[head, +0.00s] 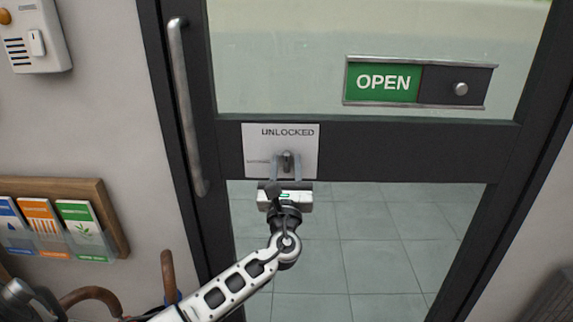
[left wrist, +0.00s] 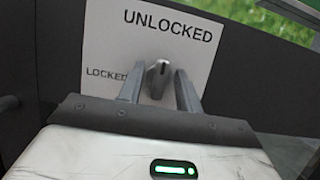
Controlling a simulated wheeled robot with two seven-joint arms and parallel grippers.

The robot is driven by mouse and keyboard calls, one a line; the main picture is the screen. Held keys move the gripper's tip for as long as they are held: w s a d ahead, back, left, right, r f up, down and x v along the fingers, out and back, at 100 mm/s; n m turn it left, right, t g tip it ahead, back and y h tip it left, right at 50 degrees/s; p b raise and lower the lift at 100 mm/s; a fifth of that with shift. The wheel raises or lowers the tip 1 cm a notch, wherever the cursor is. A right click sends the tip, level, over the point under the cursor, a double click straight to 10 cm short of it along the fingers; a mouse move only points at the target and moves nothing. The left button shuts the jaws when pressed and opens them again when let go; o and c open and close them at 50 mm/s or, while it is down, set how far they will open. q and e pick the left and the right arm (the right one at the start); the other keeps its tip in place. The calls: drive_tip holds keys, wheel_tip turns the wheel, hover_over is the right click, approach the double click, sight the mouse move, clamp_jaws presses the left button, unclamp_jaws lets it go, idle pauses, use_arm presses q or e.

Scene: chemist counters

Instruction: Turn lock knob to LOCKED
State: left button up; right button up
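The lock knob (head: 287,161) is a small grey metal knob on a white plate (head: 254,139) fixed to the dark door rail. The plate reads UNLOCKED above the knob and LOCKED at its left. In the left wrist view the knob (left wrist: 159,80) stands upright, with a dark mark near its top toward UNLOCKED. My left gripper (head: 287,168) is in front of the plate. Its fingers (left wrist: 156,88) are apart, one on each side of the knob, with gaps visible; contact cannot be told. My right gripper is not in view.
A long vertical door handle (head: 186,110) is left of the plate. A green OPEN slider sign (head: 383,83) hangs on the glass at the upper right. A leaflet rack (head: 115,222) and a wall intercom (head: 37,38) are on the left wall. Curved brown handles (head: 168,275) show at the lower left.

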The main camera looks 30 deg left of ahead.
use_arm(q)
drive_tip(key=shift+c, duration=0.3)
drive_tip(key=c, duration=0.6)
drive_tip(key=shift+o, duration=0.2)
